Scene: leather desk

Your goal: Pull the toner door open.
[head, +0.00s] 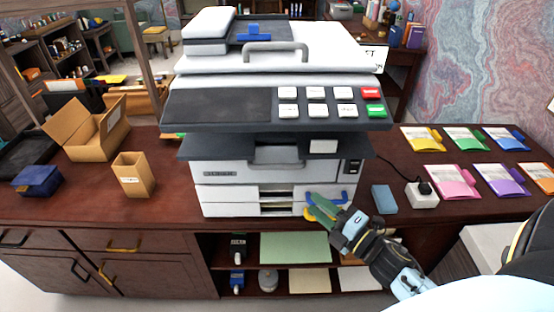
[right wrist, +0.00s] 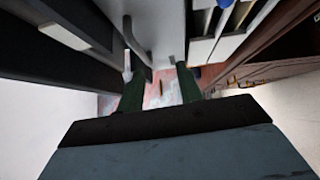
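The printer (head: 262,95) stands on the desk. Its upper front panel (head: 240,180) carries a small dark label, too small to read surely, and a grey handle (head: 277,156); this looks like the toner door, and it appears closed. Below are white drawer fronts (head: 228,209) with a blue handle (head: 343,197) and a yellow one (head: 308,214) at the right. My right gripper (head: 322,208) is in front of these drawers, low and right of the grey handle. Its green fingers (right wrist: 160,88) are apart, with nothing seen between them. My left gripper is not in view.
A blue block (head: 384,199) and a white socket box (head: 422,194) lie right of the printer. Colored packets (head: 453,181) cover the desk's right end. Open cardboard boxes (head: 133,175) stand left. A shelf with papers (head: 295,247) is below.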

